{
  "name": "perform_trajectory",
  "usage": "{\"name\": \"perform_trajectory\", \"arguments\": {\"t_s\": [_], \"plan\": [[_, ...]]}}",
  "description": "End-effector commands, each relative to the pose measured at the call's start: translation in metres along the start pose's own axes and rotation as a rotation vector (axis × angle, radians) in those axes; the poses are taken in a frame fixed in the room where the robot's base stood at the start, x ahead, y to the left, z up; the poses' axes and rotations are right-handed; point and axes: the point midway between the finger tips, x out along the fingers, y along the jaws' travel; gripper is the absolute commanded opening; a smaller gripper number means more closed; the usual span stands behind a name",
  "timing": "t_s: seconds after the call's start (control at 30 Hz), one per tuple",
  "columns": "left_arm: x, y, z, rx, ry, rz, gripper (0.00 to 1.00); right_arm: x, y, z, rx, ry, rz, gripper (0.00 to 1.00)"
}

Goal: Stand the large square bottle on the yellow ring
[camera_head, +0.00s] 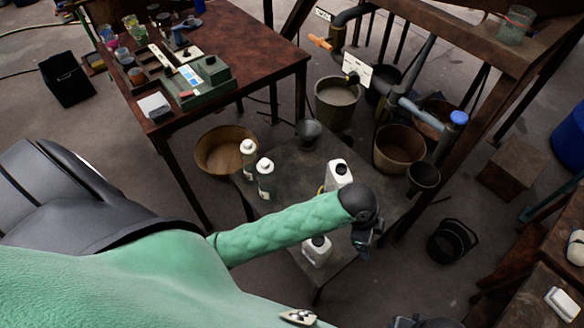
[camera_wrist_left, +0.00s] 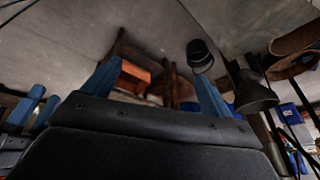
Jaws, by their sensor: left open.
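Two white square bottles with dark caps stand on the low grey table. One square bottle (camera_head: 338,176) stands behind my left forearm, its lower part partly hidden. The other square bottle (camera_head: 317,253) stands in front of the forearm, near the table's front edge. I cannot surely tell which is larger. A sliver of yellow (camera_head: 320,188), perhaps the yellow ring, shows beside the rear bottle; the rest is hidden. My left gripper (camera_head: 366,242) is right of both bottles, touching neither. In the left wrist view its blue fingers (camera_wrist_left: 155,72) are apart with nothing held. My right gripper is not seen.
Two round white-capped bottles (camera_head: 265,178) stand on the left of the grey table (camera_head: 290,170), near a grey funnel-like cup (camera_head: 309,130).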

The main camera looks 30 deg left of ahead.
Motion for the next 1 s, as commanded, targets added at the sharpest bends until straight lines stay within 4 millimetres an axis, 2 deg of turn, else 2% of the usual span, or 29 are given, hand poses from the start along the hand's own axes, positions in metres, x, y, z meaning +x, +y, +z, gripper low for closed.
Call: {"name": "perform_trajectory", "arguments": {"t_s": [0.03,0.17,0.37,0.7,0.83,1.0], "plan": [[-0.002,0.011,0.003,-0.064,0.008,-0.003,0.85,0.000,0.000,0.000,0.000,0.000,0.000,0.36],[-0.008,0.029,0.015,-0.240,0.014,-0.022,0.85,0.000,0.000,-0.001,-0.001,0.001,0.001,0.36],[-0.020,0.059,0.047,-0.528,-0.005,-0.054,0.85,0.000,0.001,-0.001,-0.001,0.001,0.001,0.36],[-0.046,0.120,0.125,-1.014,-0.107,-0.126,0.85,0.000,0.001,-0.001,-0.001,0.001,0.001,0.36],[-0.055,0.138,0.147,-1.132,-0.146,-0.151,0.85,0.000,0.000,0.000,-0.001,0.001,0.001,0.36],[-0.060,0.148,0.160,-1.198,-0.170,-0.167,0.85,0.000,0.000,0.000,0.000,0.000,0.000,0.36]]}}
